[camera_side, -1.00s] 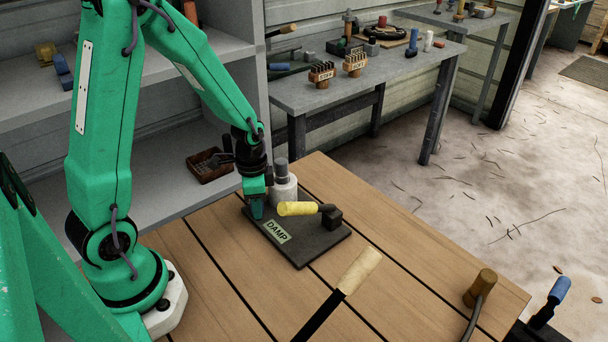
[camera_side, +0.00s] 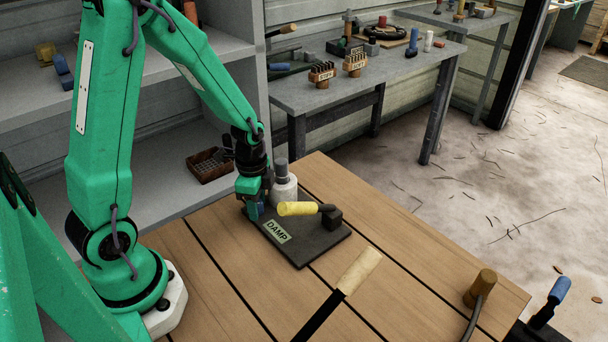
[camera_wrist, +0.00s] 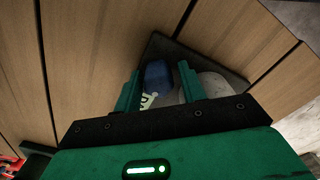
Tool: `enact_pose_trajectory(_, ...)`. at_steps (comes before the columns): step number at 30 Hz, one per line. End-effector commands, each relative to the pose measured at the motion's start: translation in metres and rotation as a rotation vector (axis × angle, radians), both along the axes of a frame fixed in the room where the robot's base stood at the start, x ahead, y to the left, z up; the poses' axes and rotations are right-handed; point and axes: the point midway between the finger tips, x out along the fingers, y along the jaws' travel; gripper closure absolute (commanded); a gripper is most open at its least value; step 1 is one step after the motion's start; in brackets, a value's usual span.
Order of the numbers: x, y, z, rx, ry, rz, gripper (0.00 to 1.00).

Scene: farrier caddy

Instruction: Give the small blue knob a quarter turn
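The small blue knob (camera_side: 254,211) is on the dark base plate (camera_side: 318,246) with the "DAMP" label, near its left corner. In the wrist view the knob (camera_wrist: 157,76) is between the two green fingers of my gripper (camera_wrist: 160,80). The fingers stand on either side of it, with a narrow gap showing at each side, so the gripper looks open around the knob. In the side view my gripper (camera_side: 254,206) is low over the plate and partly covers the knob. The fingertips' contact with the knob is not clearly visible.
A pale grey cylinder (camera_side: 284,190) stands close beside the gripper. A yellow-handled lever (camera_side: 298,209) lies across the plate to the right. A cream handle (camera_side: 360,270) and a brown-capped piece (camera_side: 482,287) are nearer the front. Bare wooden tabletop (camera_side: 410,265) lies to the right.

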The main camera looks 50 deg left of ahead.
Motion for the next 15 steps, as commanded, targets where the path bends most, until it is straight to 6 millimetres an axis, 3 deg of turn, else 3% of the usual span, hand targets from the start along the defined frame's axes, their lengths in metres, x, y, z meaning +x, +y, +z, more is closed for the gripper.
enact_pose_trajectory(15,-0.0024,-0.0013,0.0033,-0.001,0.008,-0.002,0.55)
